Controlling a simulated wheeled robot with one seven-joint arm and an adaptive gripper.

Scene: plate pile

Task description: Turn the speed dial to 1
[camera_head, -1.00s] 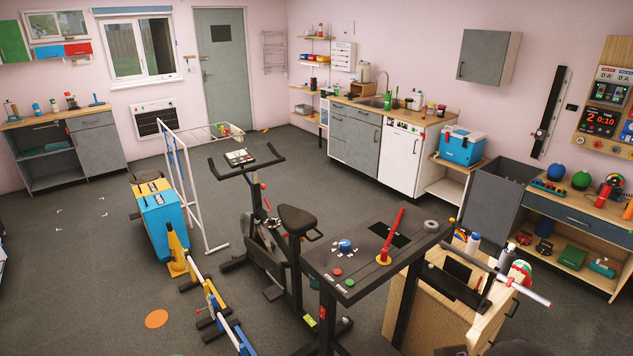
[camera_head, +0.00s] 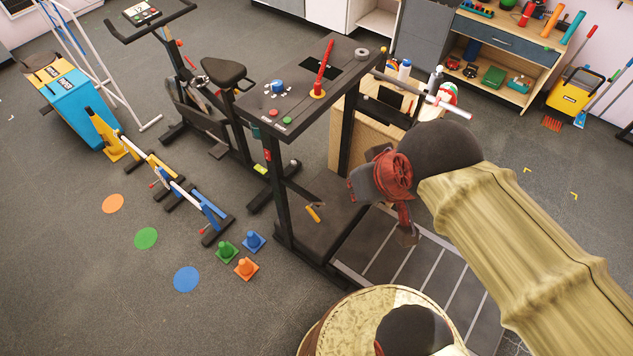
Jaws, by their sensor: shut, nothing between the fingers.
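The speed dial is most likely the blue knob (camera_head: 278,86) on the dark top panel (camera_head: 342,57) of the treadmill-like stand. Small white marks surround it; their numbers and the knob's pointer are too small to read. A red button (camera_head: 287,120) and a green button (camera_head: 273,112) sit in front of the knob. My gripper (camera_head: 408,238), red and dark grey, is shut and empty, pointing down. In the picture it is below and right of the panel, well apart from the knob.
A grey ring (camera_head: 362,53) lies on the panel. Dark posts (camera_head: 277,200) hold the panel above the striped treadmill deck (camera_head: 425,262). A horizontal bar (camera_head: 425,95) extends right of the panel. An exercise bike (camera_head: 190,100) stands to the left. Several small cones (camera_head: 228,249) stand on the floor.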

